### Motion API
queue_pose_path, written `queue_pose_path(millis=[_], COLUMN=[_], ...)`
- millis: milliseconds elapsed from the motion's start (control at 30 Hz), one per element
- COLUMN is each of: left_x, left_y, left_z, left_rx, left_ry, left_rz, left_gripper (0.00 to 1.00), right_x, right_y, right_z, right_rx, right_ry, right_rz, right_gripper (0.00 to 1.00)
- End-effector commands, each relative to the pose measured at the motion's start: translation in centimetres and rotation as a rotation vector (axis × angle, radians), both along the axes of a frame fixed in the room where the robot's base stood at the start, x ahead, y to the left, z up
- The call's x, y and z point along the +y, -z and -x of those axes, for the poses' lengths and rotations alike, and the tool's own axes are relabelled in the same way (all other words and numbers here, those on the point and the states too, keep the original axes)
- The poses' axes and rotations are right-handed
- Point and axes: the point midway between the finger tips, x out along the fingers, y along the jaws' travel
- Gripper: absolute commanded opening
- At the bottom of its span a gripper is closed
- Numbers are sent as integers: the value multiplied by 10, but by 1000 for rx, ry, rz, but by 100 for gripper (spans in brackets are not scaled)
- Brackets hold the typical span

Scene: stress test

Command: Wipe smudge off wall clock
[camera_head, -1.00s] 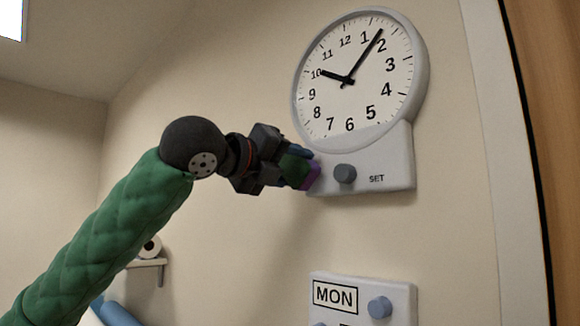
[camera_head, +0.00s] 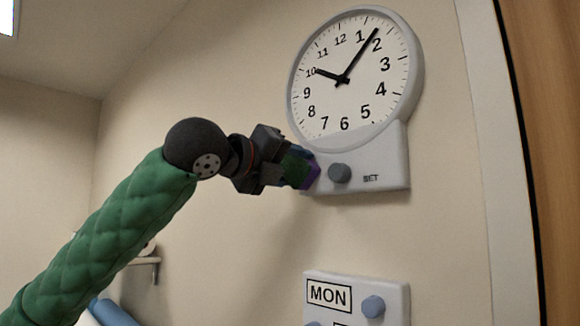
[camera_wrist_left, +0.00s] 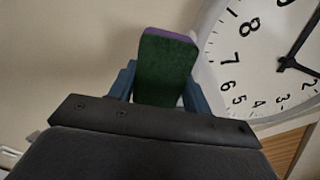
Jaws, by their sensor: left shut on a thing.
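The wall clock (camera_head: 347,88) is round and white with black numerals and hands, on a grey-white base (camera_head: 392,160) with a grey knob (camera_head: 339,173) and the word SET. I cannot make out a smudge on it. My left gripper (camera_head: 283,163) is shut on a green and purple block-shaped wiper (camera_head: 297,170). The wiper is at the left end of the clock's base; I cannot tell whether it touches. In the left wrist view the green face of the wiper (camera_wrist_left: 165,72) shows between blue fingers, with the clock (camera_wrist_left: 265,60) to its right. My right gripper is not in view.
A second wall panel (camera_head: 355,297) with a MON label and a knob (camera_head: 373,306) is below the clock. A wooden door and pale frame (camera_head: 490,150) stand at right. A small shelf (camera_head: 147,261) is on the wall at lower left. The wall between clock and panel is bare.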

Motion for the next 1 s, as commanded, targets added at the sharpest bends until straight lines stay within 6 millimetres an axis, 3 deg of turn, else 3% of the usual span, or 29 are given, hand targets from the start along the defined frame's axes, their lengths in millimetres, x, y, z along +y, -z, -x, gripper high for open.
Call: queue_pose_path(millis=[633, 1000], left_x=[-27, -30], left_y=[0, 2], left_z=[27, 25], left_rx=[-1, 1], left_ry=[1, 3], left_rz=[-2, -3], left_gripper=[31, 31], right_x=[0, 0], right_y=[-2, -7], right_z=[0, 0], right_rx=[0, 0], right_ry=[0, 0], right_rz=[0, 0], right_gripper=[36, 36])
